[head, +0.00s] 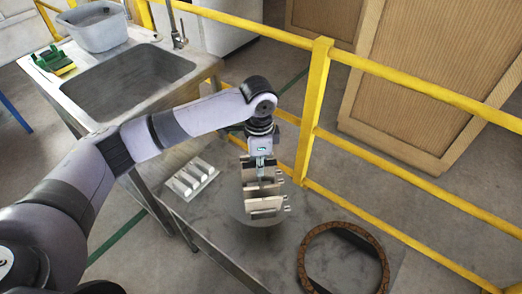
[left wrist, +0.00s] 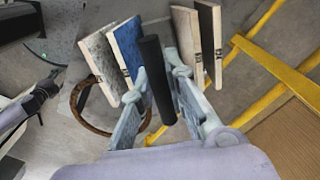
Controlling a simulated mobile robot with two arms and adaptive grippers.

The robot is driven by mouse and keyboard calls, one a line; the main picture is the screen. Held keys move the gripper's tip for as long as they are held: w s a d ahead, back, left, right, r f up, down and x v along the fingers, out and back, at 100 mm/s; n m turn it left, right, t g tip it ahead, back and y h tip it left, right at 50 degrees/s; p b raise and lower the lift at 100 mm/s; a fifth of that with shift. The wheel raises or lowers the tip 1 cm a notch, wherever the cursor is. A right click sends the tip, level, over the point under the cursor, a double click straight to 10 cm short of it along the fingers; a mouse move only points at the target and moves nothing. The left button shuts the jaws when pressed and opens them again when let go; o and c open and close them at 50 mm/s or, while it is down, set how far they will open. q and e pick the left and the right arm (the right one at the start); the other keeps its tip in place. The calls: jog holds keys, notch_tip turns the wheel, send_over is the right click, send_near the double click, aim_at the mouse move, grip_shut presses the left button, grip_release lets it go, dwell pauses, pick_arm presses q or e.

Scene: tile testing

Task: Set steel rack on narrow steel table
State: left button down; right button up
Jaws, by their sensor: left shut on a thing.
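My left gripper (head: 262,165) points down, shut on the steel rack (head: 262,187). The rack carries several upright tiles, and a blue tile (left wrist: 127,48) and pale tiles (left wrist: 102,57) show in the left wrist view. A dark bar (left wrist: 157,80) stands between the fingers there. The rack hangs over the narrow steel table (head: 215,222), around its middle. A round grey patch lies beneath it; I cannot tell whether the rack touches the surface. My right gripper is not clearly seen in either view.
A pale tray with white pieces (head: 190,179) lies on the table to the left of the rack. A brown ring (head: 376,252) lies at the right end. A yellow railing (head: 315,110) runs behind the table. A sink (head: 125,80) stands at the upper left.

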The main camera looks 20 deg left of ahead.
aim_at(259, 183)
pick_arm(q)
notch_tip(259, 183, down, 9)
jog(key=shift+r, duration=0.1)
jog(key=c, duration=2)
grip_release()
jog(key=o, duration=0.4)
jog(key=shift+s, duration=0.1)
notch_tip(259, 183, up, 12)
jog(key=shift+f+b, duration=0.1)
jog(key=shift+b, duration=0.2)
jog(key=shift+d+f, duration=0.1)
